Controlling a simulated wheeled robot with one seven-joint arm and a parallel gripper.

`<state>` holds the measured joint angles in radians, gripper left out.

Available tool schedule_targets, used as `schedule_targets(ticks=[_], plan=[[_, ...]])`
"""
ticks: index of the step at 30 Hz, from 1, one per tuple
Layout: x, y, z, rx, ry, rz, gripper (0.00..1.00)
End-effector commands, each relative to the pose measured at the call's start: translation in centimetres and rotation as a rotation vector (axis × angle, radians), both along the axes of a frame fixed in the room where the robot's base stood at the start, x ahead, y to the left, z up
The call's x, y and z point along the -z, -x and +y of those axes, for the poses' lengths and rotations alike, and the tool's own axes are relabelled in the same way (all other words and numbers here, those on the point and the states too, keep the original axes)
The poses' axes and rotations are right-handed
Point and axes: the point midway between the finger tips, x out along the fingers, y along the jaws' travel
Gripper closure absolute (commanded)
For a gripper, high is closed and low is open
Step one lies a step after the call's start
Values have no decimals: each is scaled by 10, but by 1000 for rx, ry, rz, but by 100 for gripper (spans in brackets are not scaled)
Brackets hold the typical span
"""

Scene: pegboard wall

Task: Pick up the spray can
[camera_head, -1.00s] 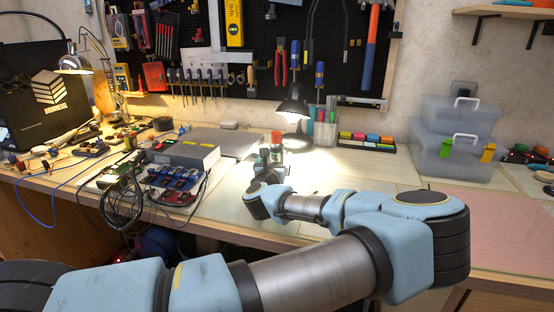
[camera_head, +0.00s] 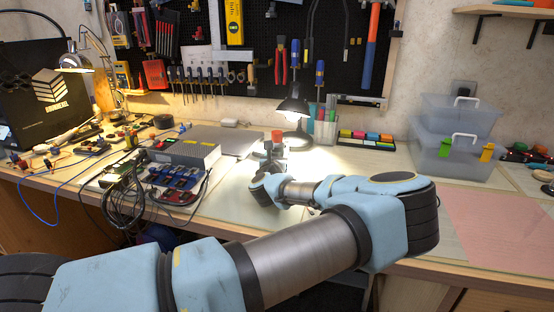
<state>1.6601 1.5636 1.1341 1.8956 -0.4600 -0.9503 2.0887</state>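The spray can appears to be the small upright cylinder with a red cap (camera_head: 278,136), standing on the lit part of the workbench in front of the desk lamp. Only its cap and some of its upper body show; my gripper and wrist cover the lower part. My gripper (camera_head: 270,163) is at the far end of my blue and grey arm, right at the can on its near side. The fingers are small and largely hidden behind the wrist. I cannot tell whether they touch the can or are closed on it.
A lit desk lamp (camera_head: 293,112) and a clear pen cup (camera_head: 325,132) stand just behind the can. A grey power box (camera_head: 186,153) and cables are to the left. Clear bins (camera_head: 446,160) stand at the right. The bench right of the can is mostly free.

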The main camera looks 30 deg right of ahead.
Motion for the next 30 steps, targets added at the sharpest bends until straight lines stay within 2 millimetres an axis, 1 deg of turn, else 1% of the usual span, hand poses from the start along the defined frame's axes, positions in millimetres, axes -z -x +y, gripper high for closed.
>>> schedule_targets(ticks=[1,2,14,15,30], plan=[[0,0,0,0,0,0,50],[0,0,0,0,0,0,53],[0,0,0,0,0,0,98],[0,0,0,0,0,0,100],[-1,0,0,0,1,-1,100]])
